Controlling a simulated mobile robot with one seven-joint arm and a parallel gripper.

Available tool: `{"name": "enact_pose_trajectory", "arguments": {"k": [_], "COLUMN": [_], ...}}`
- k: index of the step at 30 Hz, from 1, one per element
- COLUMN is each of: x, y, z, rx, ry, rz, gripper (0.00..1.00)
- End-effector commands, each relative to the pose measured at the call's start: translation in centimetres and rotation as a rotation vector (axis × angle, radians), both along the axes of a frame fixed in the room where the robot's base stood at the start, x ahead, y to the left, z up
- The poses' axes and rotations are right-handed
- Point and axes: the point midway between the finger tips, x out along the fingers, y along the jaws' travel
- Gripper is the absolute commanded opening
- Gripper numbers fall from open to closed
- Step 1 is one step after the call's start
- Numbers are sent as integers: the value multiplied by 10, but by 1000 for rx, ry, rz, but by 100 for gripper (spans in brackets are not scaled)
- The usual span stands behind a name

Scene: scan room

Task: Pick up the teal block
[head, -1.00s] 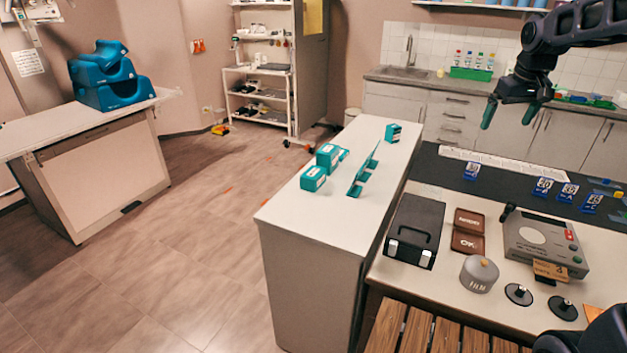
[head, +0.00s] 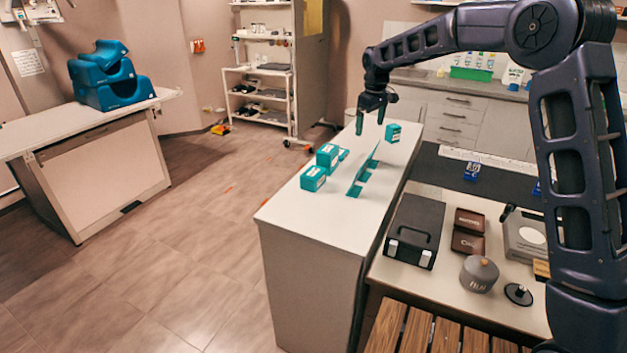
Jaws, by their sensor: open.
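Several small teal blocks with white labels stand on the white counter (head: 290,218). One teal block (head: 393,133) stands alone near the far end. A teal block (head: 313,178), another teal block (head: 327,157) and a partly hidden teal block (head: 343,154) form a group at the counter's left edge. I cannot tell which one the task names. My gripper (head: 371,118) is open and empty, pointing down above the counter's far end, just left of the lone block in the picture and apart from it.
A black case (head: 414,231), a grey film canister (head: 479,273) and brown trays (head: 468,231) are on the lower desk at right. The counter's near end is clear.

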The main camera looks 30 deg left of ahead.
Motion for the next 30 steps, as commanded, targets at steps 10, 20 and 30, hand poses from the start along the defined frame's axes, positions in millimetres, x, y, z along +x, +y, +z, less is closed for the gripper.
{"name": "enact_pose_trajectory", "arguments": {"k": [10,20,30], "x": [-35,-57,-58], "y": [135,183,183], "z": [-89,-129,-167], "rx": [-42,-58,-59], "ry": [44,60,61], "rz": [216,299,299], "gripper": [100,100,100]}}
